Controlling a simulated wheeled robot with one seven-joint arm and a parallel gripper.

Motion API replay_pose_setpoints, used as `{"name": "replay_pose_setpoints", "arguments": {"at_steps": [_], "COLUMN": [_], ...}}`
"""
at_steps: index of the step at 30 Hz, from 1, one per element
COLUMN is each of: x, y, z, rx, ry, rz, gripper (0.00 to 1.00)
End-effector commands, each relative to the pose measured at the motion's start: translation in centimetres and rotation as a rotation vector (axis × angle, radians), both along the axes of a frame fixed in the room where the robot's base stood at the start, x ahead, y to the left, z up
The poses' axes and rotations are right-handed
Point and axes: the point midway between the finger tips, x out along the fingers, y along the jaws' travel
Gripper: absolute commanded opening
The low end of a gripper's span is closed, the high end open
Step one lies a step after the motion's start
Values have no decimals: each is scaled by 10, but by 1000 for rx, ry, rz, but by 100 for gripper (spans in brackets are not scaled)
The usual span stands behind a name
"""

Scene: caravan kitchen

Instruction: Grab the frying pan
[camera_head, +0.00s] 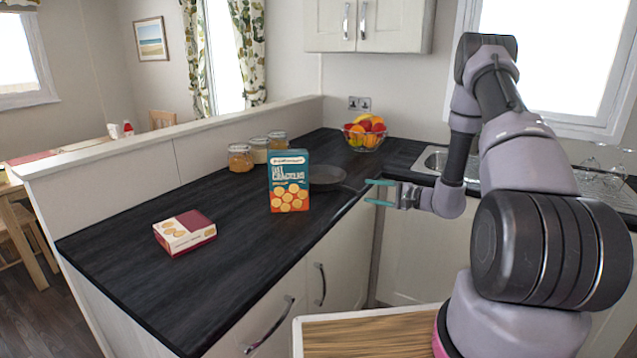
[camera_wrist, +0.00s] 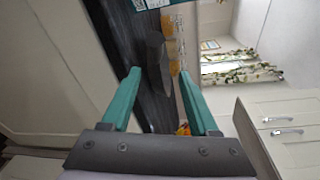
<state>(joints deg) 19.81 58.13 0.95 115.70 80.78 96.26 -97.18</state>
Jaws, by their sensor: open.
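The dark frying pan (camera_head: 326,177) sits on the black worktop, partly hidden behind the cracker box (camera_head: 289,182). Its handle points right, toward my gripper (camera_head: 371,192). In the wrist view the pan (camera_wrist: 155,50) shows ahead, beyond and between the fingertips. My gripper (camera_wrist: 162,75) is open with its teal fingers apart and nothing between them. It is at the worktop's front edge, to the right of the pan and apart from the pan's body. Whether the handle end reaches the fingers is unclear.
The upright cracker box stands close in front of the pan. A small flat box (camera_head: 185,233) lies nearer left. Several jars (camera_head: 240,158) stand along the low wall. A fruit bowl (camera_head: 364,136) is behind, with the sink (camera_head: 434,160) at right.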

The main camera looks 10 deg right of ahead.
Motion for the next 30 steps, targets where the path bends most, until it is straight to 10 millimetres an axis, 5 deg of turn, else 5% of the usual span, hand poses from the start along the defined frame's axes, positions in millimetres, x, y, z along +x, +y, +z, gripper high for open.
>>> {"name": "replay_pose_setpoints", "arguments": {"at_steps": [30], "x": [72], "y": [77], "z": [-22], "rx": [1], "ry": [-3], "rz": [-20], "gripper": [61]}}
